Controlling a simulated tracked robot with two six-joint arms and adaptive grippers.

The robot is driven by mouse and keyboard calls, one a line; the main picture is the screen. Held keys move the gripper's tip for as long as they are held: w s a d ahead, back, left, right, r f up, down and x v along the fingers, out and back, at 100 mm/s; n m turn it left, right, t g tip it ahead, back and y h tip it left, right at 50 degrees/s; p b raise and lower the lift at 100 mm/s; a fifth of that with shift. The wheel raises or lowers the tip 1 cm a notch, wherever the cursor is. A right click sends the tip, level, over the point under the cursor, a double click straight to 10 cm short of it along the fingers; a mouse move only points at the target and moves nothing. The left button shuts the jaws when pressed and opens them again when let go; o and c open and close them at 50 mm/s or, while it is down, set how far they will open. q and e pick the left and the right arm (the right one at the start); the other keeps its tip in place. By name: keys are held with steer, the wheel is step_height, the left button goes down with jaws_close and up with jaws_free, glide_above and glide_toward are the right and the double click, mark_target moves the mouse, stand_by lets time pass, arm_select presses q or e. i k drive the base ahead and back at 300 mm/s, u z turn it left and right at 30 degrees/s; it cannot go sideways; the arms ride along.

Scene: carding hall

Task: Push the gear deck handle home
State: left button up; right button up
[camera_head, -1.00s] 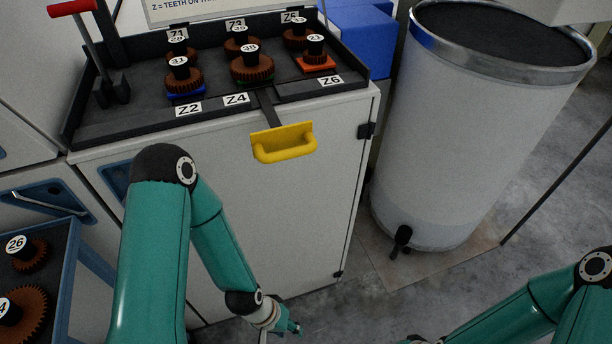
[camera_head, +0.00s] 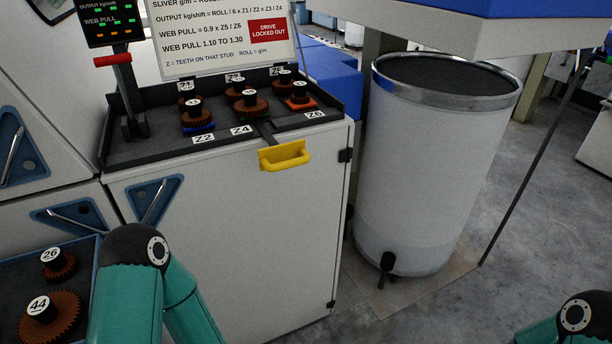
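The yellow gear deck handle (camera_head: 285,155) sits at the front edge of the gear deck (camera_head: 150,152), on a dark bar that runs out from among the gears. It hangs over the cabinet's front face. Brown gears stand on the deck, among them one on a blue base (camera_head: 197,117), one in the middle (camera_head: 250,104) and one on an orange base (camera_head: 299,101). My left arm enters at the bottom left and my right arm at the bottom right. Both grippers are below the picture, and nothing of mine touches the handle.
A red-handled lever (camera_head: 113,60) stands at the deck's left. A tall white can (camera_head: 430,170) stands right of the cabinet (camera_head: 235,235). A tray with gears 26 and 44 (camera_head: 50,315) is at lower left. A sign reads "DRIVE LOCKED OUT" (camera_head: 267,30). Open floor lies at right.

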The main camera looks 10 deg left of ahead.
mark_target(277, 158)
steer(key=u, duration=0.15)
steer(key=i, duration=0.9)
steer(key=z, duration=0.05)
